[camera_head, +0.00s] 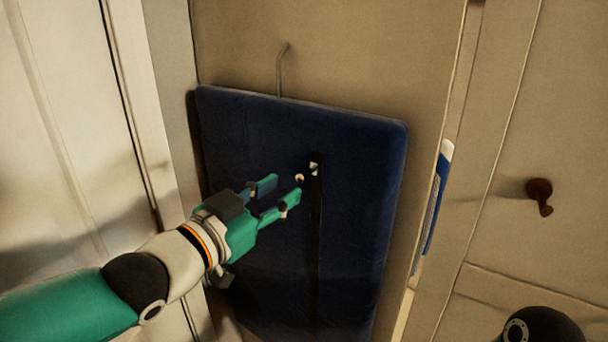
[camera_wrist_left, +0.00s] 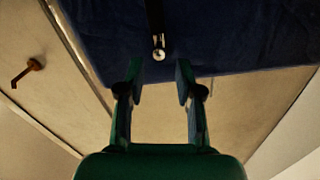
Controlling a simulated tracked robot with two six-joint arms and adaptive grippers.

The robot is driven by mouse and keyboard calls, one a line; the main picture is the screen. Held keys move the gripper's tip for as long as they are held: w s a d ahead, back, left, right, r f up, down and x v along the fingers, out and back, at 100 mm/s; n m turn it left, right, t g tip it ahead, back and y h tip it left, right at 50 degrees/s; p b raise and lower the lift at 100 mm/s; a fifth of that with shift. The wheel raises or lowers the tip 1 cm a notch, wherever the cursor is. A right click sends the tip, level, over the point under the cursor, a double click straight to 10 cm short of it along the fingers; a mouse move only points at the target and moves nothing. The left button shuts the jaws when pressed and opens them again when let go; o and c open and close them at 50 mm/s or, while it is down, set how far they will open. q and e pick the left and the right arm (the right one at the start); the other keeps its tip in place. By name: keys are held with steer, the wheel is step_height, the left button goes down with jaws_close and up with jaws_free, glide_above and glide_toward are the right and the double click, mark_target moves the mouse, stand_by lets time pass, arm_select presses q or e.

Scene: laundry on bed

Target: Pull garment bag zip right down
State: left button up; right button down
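A dark blue garment bag (camera_head: 255,130) hangs from a metal hook (camera_head: 281,70) against the beige back wall. A dark zip strip (camera_head: 316,230) runs down its front. A small pale zip pull (camera_head: 300,178) shows near the top of the strip, and a metal slider sits just above it. My left gripper (camera_head: 284,186) is open in front of the bag, with its fingertips just left of the zip pull. In the left wrist view the round pull (camera_wrist_left: 159,54) lies just beyond the gap between the open fingers (camera_wrist_left: 158,76), apart from both. My right gripper is not in view.
A brown wall peg (camera_head: 540,192) is on the right panel, and it also shows in the left wrist view (camera_wrist_left: 27,72). A blue and white flat item (camera_head: 436,200) stands at the right edge of the recess. A pale panel (camera_head: 60,130) borders the left side.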

mark_target(305, 173)
arm_select(q)
steer(key=p+x, duration=0.1)
steer(key=x, duration=0.6)
steer(key=shift+w+d, duration=0.2)
steer(key=shift+w, duration=0.1)
jaws_close()
steer(key=shift+a, duration=0.15)
